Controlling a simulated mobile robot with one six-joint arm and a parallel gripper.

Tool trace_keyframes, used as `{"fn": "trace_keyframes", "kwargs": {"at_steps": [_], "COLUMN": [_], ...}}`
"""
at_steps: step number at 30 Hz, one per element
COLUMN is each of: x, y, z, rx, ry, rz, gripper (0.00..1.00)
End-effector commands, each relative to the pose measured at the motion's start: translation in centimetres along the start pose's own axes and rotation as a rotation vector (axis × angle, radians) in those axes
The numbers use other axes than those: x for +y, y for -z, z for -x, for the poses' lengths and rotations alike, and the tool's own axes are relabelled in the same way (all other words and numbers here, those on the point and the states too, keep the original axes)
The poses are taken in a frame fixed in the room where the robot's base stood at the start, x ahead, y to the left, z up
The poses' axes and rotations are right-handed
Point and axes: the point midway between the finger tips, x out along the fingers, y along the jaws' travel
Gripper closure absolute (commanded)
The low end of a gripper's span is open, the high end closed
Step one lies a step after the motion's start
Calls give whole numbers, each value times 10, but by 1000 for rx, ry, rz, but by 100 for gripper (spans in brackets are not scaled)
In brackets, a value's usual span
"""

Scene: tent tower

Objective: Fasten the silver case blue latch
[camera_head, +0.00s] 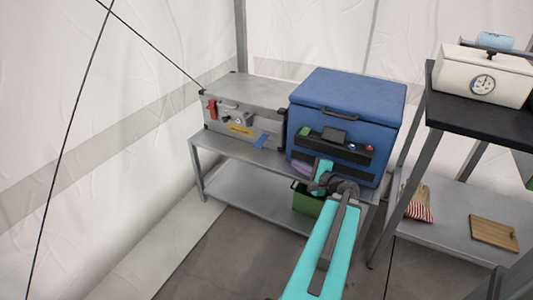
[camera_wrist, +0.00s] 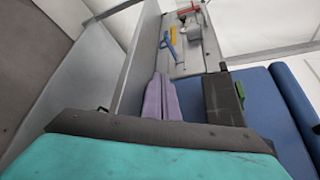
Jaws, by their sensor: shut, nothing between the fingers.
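The silver case (camera_head: 244,97) stands on the left of a low grey bench and shows at the top of the wrist view (camera_wrist: 188,60). Its blue latch (camera_head: 262,142) is low on the right of the front face and seems to stick out from it. In the wrist view the blue latch (camera_wrist: 168,42) lies beyond my fingertips, against the case front. My gripper (camera_wrist: 160,78) is shut and empty, its purple fingers pointing toward the case, apart from the latch. In the head view my gripper (camera_head: 301,167) is in front of the blue box, partly hidden by my arm.
A red latch (camera_head: 212,109) and a yellow latch (camera_head: 239,129) are also on the case front. A large blue cooler box (camera_head: 350,92) stands close on the right. A green bin (camera_head: 306,201) is below. A black-topped table (camera_head: 475,103) with a white scale is further right.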

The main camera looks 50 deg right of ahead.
Motion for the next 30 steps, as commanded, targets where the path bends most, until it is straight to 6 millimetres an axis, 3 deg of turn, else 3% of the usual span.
{"fn": "trace_keyframes", "kwargs": {"at_steps": [30], "x": [3], "y": [2], "z": [-14], "rx": [-4], "ry": [-4], "rz": [4], "gripper": [100]}}
